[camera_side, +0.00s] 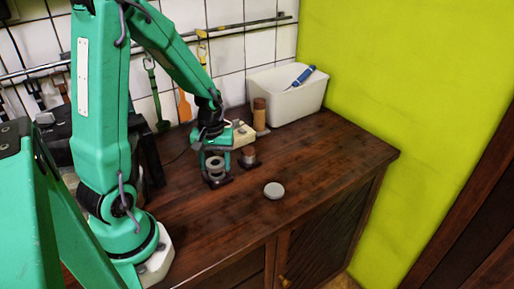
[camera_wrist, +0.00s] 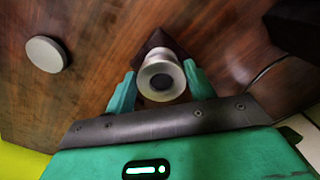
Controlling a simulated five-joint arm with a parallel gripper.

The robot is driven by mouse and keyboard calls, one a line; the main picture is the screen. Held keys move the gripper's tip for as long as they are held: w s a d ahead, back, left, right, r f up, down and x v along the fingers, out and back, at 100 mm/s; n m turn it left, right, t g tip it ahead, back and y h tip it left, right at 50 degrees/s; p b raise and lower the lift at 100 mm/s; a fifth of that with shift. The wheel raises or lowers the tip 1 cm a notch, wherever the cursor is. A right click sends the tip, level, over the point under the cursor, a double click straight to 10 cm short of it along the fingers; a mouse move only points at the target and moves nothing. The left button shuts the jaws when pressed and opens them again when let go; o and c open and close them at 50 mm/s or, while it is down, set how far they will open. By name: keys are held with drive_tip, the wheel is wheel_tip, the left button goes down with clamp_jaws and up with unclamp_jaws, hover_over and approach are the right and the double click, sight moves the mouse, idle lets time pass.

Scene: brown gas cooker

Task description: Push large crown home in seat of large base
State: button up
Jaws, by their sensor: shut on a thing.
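The large crown (camera_wrist: 161,78) is a pale grey ring with a dark round opening. My gripper (camera_wrist: 162,76) is shut on it, one green finger on each side. The large base (camera_wrist: 156,40) shows as a dark angular piece beyond the crown in the wrist view. In the side view my gripper (camera_side: 215,158) is low over the worktop, with the grey crown (camera_side: 214,164) directly above the dark large base (camera_side: 218,181). The crown hides the seat, so I cannot tell how deep it sits.
A grey round disc (camera_side: 274,190) lies on the wooden worktop (camera_side: 320,165) to the right; it also shows in the wrist view (camera_wrist: 46,54). Behind are a wooden jar (camera_side: 260,113) and a white bin (camera_side: 290,96).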

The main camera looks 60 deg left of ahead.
drive_tip(key=shift+f, duration=0.95)
idle(0.3)
drive_tip(key=o, duration=1)
drive_tip(key=shift+o, duration=0.2)
drive_tip(key=shift+r, duration=0.15)
drive_tip(key=shift+r, duration=3.8)
drive_tip(key=shift+c, duration=0.6)
drive_tip(key=shift+w+a+r+m, duration=0.1)
drive_tip(key=shift+r+m, duration=0.15)
drive_tip(key=shift+m, duration=0.65)
drive_tip(key=shift+w+a+r+m, duration=0.1)
drive_tip(key=shift+r+m, duration=0.2)
drive_tip(key=shift+m, duration=0.6)
drive_tip(key=shift+a+r+m, duration=0.1)
drive_tip(key=shift+r+m, duration=0.15)
drive_tip(key=shift+m, duration=0.65)
